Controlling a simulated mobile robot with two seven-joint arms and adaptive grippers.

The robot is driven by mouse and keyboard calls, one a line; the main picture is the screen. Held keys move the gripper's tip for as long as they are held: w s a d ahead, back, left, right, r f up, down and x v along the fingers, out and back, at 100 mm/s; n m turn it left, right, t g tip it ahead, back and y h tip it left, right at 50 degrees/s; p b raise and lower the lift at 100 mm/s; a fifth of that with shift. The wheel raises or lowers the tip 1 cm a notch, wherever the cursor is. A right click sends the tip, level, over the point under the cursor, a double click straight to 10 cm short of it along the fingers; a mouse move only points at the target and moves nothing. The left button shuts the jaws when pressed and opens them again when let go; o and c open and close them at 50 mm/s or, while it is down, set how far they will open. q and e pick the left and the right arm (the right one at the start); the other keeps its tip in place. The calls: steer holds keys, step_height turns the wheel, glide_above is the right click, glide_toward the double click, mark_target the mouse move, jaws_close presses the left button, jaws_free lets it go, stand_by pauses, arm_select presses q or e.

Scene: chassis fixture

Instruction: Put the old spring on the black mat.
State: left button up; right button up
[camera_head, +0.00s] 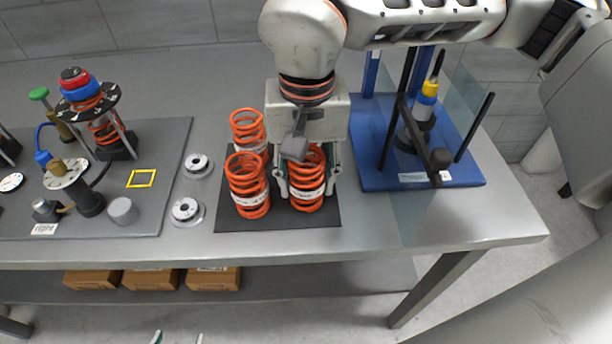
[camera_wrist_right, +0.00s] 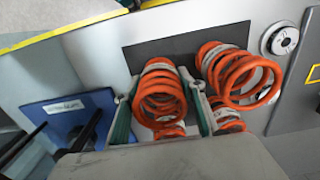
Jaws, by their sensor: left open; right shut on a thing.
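My right gripper (camera_head: 306,170) is shut around an orange coil spring (camera_head: 306,193) with a white label band. The spring is upright over the right part of the black mat (camera_head: 280,224); its lower end looks at or very near the mat. In the right wrist view the same spring (camera_wrist_right: 160,92) sits between the right gripper's (camera_wrist_right: 160,105) green-padded fingers. Two more orange springs, the front one (camera_head: 248,190) and the back one (camera_head: 248,128), stand at the mat's left. I cannot read which label marks the old spring. My left gripper (camera_head: 178,338) shows only its fingertips, apart and empty, at the bottom edge.
A blue-based press fixture (camera_head: 375,178) with dark rods and a clear panel stands right of the mat. Two round metal pieces (camera_head: 186,210) lie left of the mat. A grey board (camera_head: 165,205) with a shock-absorber assembly (camera_head: 95,115) is further left. Boxes (camera_head: 150,279) sit below the table.

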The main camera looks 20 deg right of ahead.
steer(key=shift+r, duration=0.15)
steer(key=o, duration=1.2)
steer(key=shift+f, duration=0.2)
steer(key=shift+r, duration=0.25)
step_height(320, 180, up, 12)
steer(key=shift+f+p, duration=0.1)
steer(key=shift+p, duration=0.7)
